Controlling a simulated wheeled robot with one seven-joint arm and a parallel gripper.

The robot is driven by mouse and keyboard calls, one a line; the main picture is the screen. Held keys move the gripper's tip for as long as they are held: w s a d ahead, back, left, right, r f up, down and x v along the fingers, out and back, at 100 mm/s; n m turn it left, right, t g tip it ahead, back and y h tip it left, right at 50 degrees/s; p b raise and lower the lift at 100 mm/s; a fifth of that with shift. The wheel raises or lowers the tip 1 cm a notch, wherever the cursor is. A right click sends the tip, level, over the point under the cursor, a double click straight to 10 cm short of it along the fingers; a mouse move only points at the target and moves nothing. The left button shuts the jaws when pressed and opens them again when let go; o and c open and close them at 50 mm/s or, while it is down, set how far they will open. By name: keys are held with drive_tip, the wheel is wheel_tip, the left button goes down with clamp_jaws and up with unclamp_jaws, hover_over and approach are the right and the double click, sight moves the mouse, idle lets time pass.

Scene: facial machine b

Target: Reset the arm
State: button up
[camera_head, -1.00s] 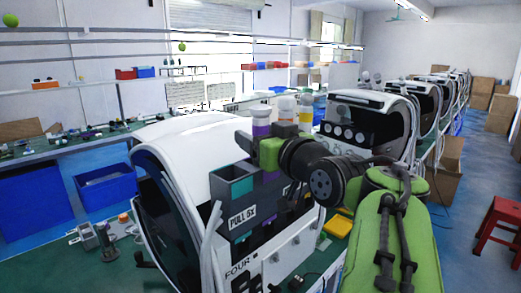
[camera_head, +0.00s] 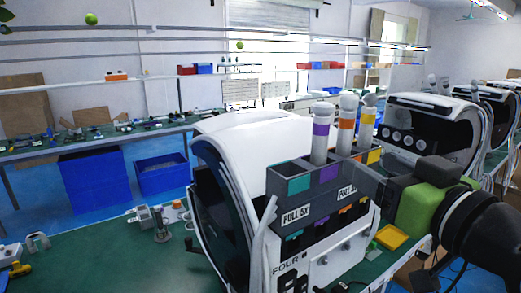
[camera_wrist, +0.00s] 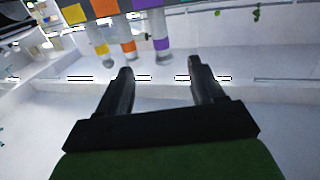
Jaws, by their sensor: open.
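My gripper (camera_head: 372,182) is at the right of the head view, beside the right side of the white facial machine (camera_head: 255,135). In the wrist view my gripper (camera_wrist: 160,68) has its two dark fingers apart with nothing between them. Three capped tubes with purple (camera_head: 321,135), orange (camera_head: 346,125) and yellow (camera_head: 367,122) bands stand upright in the grey holder (camera_head: 300,205) on the machine. In the wrist view the purple tube (camera_wrist: 160,40) and its neighbours show upside down, beyond the fingertips and apart from them.
More white machines (camera_head: 430,125) stand in a row at the right. Blue bins (camera_head: 95,185) sit under the back bench. Small parts lie on the green table (camera_head: 90,265) at the left. A yellow tray (camera_head: 391,237) lies right of the machine.

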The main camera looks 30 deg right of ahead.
drive_tip(key=w+a+f+g+y, duration=0.1)
drive_tip(key=w+a+f, duration=0.1)
drive_tip(key=a+f, duration=0.1)
drive_tip(key=w+a+f+g+y+p, duration=0.1)
drive_tip(key=w+a+f+g+y, duration=0.1)
drive_tip(key=w+a+f, duration=0.1)
drive_tip(key=w+a+f+n+g+y+p, duration=0.1)
drive_tip(key=w+a+f, duration=0.1)
drive_tip(key=a+f, duration=0.1)
drive_tip(key=shift+w+a+f+g+y, duration=0.3)
drive_tip(key=shift+w+a, duration=0.1)
drive_tip(key=shift+a, duration=0.3)
drive_tip(key=s+a+f+g+p, duration=0.1)
drive_tip(key=s+a+f+g, duration=0.2)
drive_tip(key=f, duration=0.4)
drive_tip(key=s+a+f+n+g+p, duration=0.1)
drive_tip(key=s+a+f+g, duration=0.3)
drive_tip(key=s+a+f, duration=0.1)
wheel_tip(320, 180, down, 2)
drive_tip(key=shift+a+n, duration=0.3)
drive_tip(key=shift+a, duration=0.2)
